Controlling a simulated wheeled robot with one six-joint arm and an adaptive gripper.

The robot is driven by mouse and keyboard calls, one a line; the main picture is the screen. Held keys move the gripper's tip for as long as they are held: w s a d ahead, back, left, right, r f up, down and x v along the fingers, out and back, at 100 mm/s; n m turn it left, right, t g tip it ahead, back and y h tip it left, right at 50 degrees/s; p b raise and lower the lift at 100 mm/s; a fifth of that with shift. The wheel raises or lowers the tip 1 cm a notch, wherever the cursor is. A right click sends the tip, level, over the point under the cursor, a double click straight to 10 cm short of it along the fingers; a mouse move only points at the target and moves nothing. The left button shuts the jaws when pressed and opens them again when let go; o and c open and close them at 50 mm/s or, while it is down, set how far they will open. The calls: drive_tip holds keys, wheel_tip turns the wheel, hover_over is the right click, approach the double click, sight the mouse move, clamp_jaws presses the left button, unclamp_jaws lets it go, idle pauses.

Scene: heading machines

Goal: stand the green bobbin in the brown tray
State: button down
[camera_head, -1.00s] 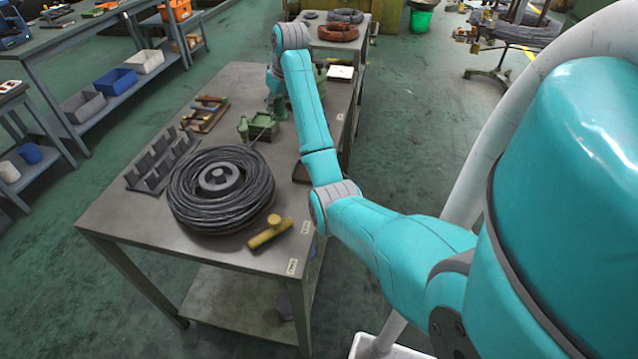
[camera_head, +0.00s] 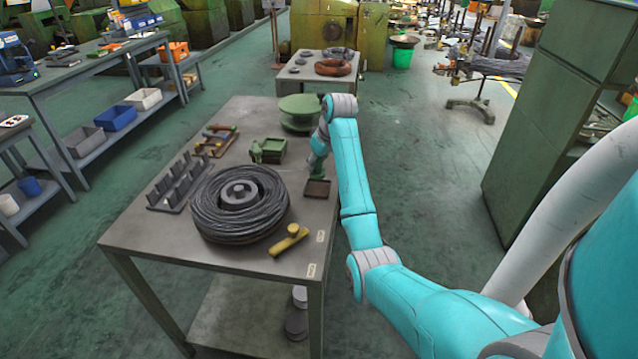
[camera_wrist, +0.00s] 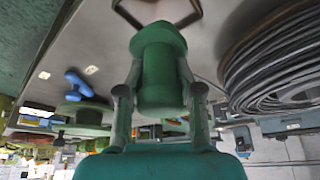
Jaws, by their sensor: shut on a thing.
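The green bobbin (camera_wrist: 160,65) is upright between the two fingers of my gripper (camera_wrist: 160,95) in the wrist view, and the fingers press on its sides. In the head view the bobbin (camera_head: 317,170) shows small below my gripper (camera_head: 318,158). The brown tray (camera_head: 319,188) lies on the grey table near its right edge, directly below the bobbin in the picture. The tray's rim also shows at the top of the wrist view (camera_wrist: 188,20), partly hidden behind the bobbin. I cannot tell whether the bobbin touches the tray.
A black wire coil (camera_head: 240,222), a yellow tool (camera_head: 289,240), a dark slotted rack (camera_head: 178,184), a green box-like fixture (camera_head: 268,151) and a large green spool (camera_head: 300,113) stand on the table (camera_head: 150,232). Bare tabletop separates the tray from the coil.

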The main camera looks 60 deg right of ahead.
drive_tip(key=shift+f, duration=3)
drive_tip(key=shift+f, duration=0.15)
drive_tip(key=c, duration=0.7)
unclamp_jaws()
drive_tip(key=shift+c, duration=0.2)
